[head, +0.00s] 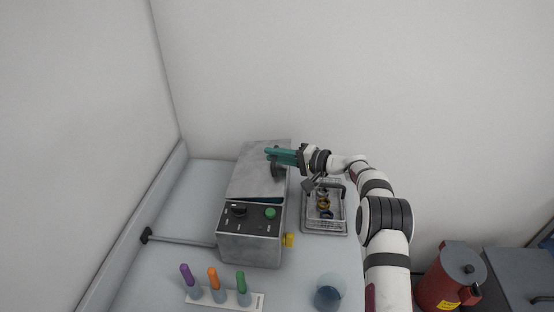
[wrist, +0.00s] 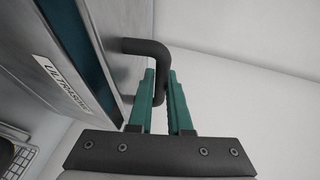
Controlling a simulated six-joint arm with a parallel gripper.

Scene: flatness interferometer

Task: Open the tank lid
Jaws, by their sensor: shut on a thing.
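The tank (head: 250,247) is a grey metal box with a dark control panel, a black knob and a green knob. Its grey lid (head: 252,172) is tilted up, with a dark blue gap at its front edge. In the wrist view the lid (wrist: 104,18) shows close on the left, beside the blue strip and the tank's lettered label (wrist: 61,83). A dark bent handle (wrist: 148,48) stands out from the lid. My gripper (head: 270,157) has its green fingers shut on the handle; it also shows in the wrist view (wrist: 162,80).
A wire basket (head: 335,228) with small parts stands right of the tank, below my arm. A white rack (head: 257,303) holds purple, orange and green-capped tubes in front. A beaker (head: 329,293) stands front right. A red jug (head: 448,280) is beyond the table's right edge. Walls close the back and left.

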